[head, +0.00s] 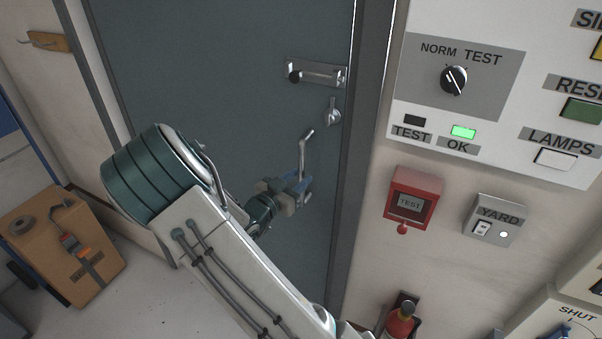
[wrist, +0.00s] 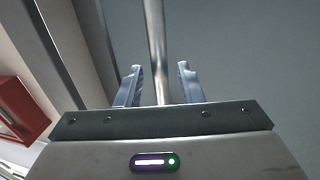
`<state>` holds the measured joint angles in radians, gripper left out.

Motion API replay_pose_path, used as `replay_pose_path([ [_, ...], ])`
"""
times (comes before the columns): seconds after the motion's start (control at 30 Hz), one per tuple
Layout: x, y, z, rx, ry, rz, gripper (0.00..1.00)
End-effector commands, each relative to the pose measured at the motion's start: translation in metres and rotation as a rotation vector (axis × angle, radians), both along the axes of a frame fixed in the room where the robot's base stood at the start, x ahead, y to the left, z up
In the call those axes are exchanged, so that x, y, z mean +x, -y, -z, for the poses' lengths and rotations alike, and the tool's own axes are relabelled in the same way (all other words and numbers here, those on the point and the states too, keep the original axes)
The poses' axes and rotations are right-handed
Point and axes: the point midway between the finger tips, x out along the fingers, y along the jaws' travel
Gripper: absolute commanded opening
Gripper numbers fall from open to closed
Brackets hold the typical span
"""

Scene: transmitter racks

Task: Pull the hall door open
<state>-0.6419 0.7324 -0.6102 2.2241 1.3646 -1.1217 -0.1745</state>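The hall door (head: 225,80) is a dark grey panel that looks closed against its frame (head: 370,90) on the right. A slide bolt (head: 318,72) is on it, with its dark knob at the left end. A small metal turn piece (head: 332,113) is below the bolt. A bent metal handle (head: 304,146) is lower still. My gripper (head: 297,190) is at the handle's lower part. In the wrist view, my gripper (wrist: 158,72) is open, and the handle's bar (wrist: 156,40) stands between the two blue fingers with a gap on each side.
Right of the frame are a control panel (head: 420,25), a red TEST box (head: 412,197), a YARD switch box (head: 494,220) and a fire extinguisher (head: 400,322). A cardboard box (head: 45,235) stands at left. The floor (head: 150,305) before the door looks clear.

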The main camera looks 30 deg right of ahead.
Motion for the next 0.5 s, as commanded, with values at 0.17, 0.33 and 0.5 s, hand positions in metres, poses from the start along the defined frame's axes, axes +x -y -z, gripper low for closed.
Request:
replay_pose_path([
  [0.17,0.008,0.015,-0.001,-0.001,0.0,0.0,0.34],
  [0.33,0.01,0.019,0.0,0.0,0.0,-0.001,0.34],
  [0.5,0.01,0.019,0.0,0.0,0.0,-0.001,0.34],
])
